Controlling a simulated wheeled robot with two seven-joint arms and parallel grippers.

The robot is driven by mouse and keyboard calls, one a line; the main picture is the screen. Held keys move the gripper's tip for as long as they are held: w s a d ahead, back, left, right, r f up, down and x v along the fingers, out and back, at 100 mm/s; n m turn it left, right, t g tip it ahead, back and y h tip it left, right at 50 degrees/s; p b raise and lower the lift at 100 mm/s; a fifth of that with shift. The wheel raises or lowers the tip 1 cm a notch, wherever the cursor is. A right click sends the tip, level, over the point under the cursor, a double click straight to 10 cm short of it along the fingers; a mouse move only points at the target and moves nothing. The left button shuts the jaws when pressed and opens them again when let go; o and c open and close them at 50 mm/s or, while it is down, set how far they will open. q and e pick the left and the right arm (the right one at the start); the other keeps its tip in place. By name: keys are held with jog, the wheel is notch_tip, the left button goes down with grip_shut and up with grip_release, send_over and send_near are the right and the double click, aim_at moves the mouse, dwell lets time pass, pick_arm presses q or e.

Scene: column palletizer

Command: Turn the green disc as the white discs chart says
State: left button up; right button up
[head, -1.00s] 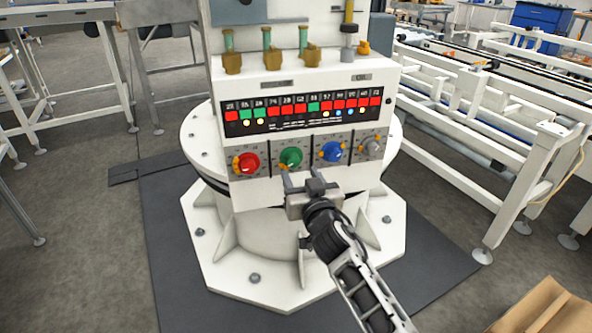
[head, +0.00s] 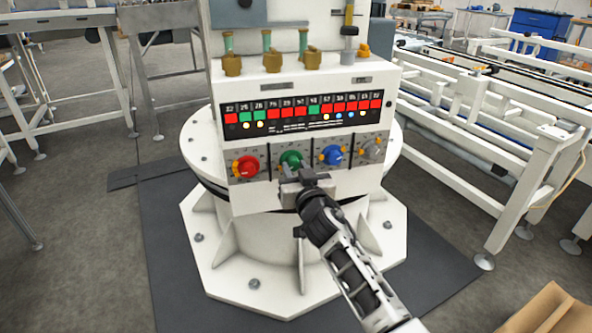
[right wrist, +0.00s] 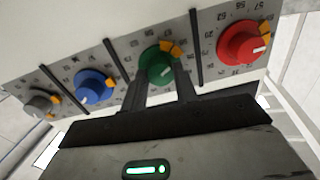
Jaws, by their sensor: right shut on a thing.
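The green disc (head: 291,160) is a round dial on the white control panel, between the red and blue ones. In the right wrist view the green disc (right wrist: 157,64) shows a pale pointer line and an orange marker at its upper right. My right gripper (head: 292,171) reaches up from below. Its two dark fingers (right wrist: 159,79) are shut on the green disc's sides, partly covering its numbered scale. Above the dials, a black chart (head: 303,112) has numbers, red and green squares and small white, yellow and blue dots. Its print is too small to read surely. My left gripper is not in view.
A red dial (head: 246,167) sits left of the green disc, and a blue dial (head: 332,155) and a grey dial (head: 374,148) sit to its right. Dark dividers separate them. Brass valves (head: 271,60) stand above the chart. A white conveyor frame (head: 530,170) stands at right.

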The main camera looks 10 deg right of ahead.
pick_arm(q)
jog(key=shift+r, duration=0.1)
pick_arm(e)
jog(key=n, duration=0.4)
jog(key=shift+n, duration=0.3)
jog(key=n, duration=0.4)
jog(key=shift+p, duration=0.4)
jog(key=n, duration=0.7)
jog(key=shift+h, duration=0.3)
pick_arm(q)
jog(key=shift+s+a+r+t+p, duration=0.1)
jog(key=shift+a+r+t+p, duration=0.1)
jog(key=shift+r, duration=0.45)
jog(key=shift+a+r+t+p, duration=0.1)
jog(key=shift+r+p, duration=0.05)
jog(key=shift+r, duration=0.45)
pick_arm(e)
jog(key=shift+n, duration=0.9)
